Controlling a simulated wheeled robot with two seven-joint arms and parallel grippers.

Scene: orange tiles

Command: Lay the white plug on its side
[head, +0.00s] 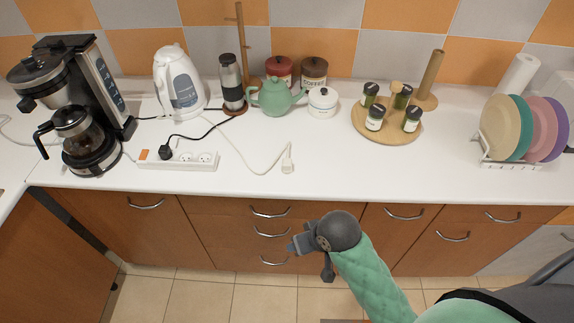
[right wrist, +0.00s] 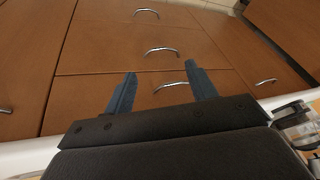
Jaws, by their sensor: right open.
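The white plug (head: 287,166) stands on the white counter near its front edge, right of the power strip. A white cord runs from it to the left and back. My right gripper (head: 293,246) is in front of the drawers, below the counter's front edge and clear of the plug. In the right wrist view my right gripper (right wrist: 158,92) shows two blue fingers spread apart with nothing between them. The plug is not in the right wrist view. My left gripper is in neither view.
A white power strip (head: 178,161) holds a black plug (head: 165,152). A coffee maker (head: 88,160), kettle (head: 179,82), green teapot (head: 276,97), spice board (head: 387,130) and plate rack (head: 511,164) stand around. Counter space right of the plug is free.

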